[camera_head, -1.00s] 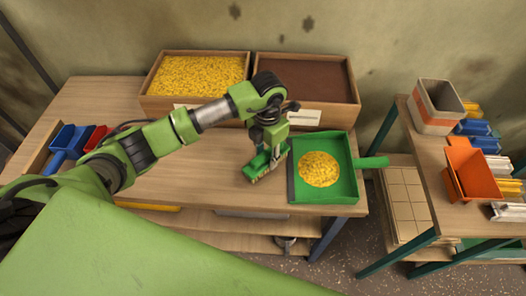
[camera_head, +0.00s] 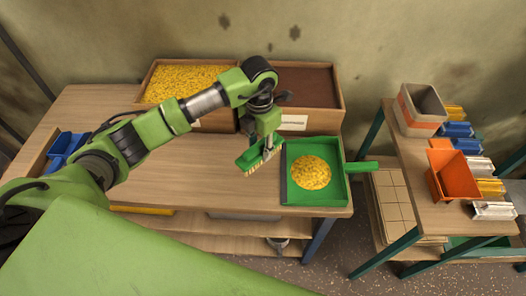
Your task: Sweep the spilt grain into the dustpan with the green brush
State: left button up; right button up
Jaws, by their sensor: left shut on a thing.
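The green dustpan (camera_head: 333,193) lies on the table at the right end, its handle pointing right. A round heap of yellow grain (camera_head: 310,172) lies in the dustpan. My left gripper (camera_head: 268,147) is shut on the green brush (camera_head: 249,157), which has pale bristles and is tilted. The brush is just left of the dustpan and looks raised above the table. No loose grain shows on the bare tabletop; part of it is hidden behind my arm. My right gripper is not in view.
Behind the dustpan stand a wooden box of yellow grain (camera_head: 180,80) and a box with a brown inside (camera_head: 308,88). Blue bins (camera_head: 66,147) stand at the left.

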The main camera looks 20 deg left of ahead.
pick_arm(q)
jog(key=shift+r+p, duration=0.3)
jog(key=shift+r, duration=0.7)
